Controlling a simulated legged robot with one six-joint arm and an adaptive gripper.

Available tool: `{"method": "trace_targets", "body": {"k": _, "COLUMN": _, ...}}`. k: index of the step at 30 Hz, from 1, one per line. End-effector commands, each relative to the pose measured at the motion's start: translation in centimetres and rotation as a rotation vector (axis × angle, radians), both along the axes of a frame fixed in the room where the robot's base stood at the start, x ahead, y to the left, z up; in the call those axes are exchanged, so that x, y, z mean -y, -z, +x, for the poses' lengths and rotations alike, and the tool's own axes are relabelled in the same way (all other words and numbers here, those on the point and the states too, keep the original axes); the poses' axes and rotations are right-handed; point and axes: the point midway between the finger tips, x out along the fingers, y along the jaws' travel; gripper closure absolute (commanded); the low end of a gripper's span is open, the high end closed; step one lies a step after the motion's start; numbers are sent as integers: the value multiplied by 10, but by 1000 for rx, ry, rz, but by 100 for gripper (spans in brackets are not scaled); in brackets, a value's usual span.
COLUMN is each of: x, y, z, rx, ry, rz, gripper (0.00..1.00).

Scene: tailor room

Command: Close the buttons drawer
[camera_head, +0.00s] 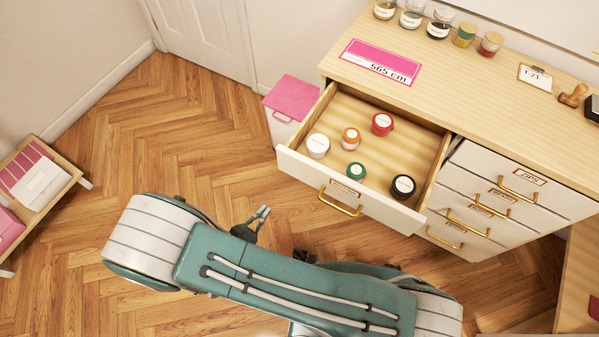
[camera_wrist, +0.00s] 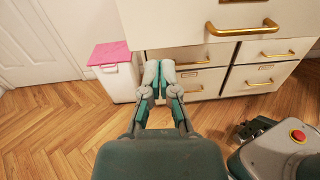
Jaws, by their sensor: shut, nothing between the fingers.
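The open drawer (camera_head: 295,161) at the upper left of the dresser is pulled well out. It has a white front with a gold handle (camera_head: 339,198) and a small label too small to read. Several jars stand inside it: white, orange, red, green and black. In the wrist view its white front (camera_wrist: 180,31) and gold handle (camera_wrist: 238,29) show at the top. My gripper (camera_wrist: 159,64) is shut and empty, below the drawer front and left of the handle in that view. In the head view my gripper (camera_head: 263,212) shows only partly beside my arm, left of the drawer, apart from it.
The wooden dresser (camera_head: 470,110) has shut drawers at right, one labelled ZIPS. A white bin with a pink lid (camera_head: 291,97) stands left of the open drawer. A low shelf (camera_head: 40,195) is at far left. The floor (camera_head: 170,130) between is clear.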

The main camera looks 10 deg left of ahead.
Motion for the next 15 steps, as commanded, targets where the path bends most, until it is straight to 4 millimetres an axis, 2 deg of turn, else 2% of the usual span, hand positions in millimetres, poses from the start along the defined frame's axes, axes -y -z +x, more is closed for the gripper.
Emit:
{"method": "trace_targets", "body": {"k": 3, "x": -7, "y": 12, "z": -9, "rx": 11, "ry": -62, "rz": -37, "gripper": 100}}
{"method": "trace_targets", "body": {"k": 7, "x": -7, "y": 14, "z": -4, "rx": 13, "ry": -69, "rz": -43, "gripper": 100}}
{"method": "trace_targets", "body": {"k": 15, "x": 11, "y": 12, "z": 38, "rx": 12, "ry": -61, "rz": -41, "gripper": 100}}
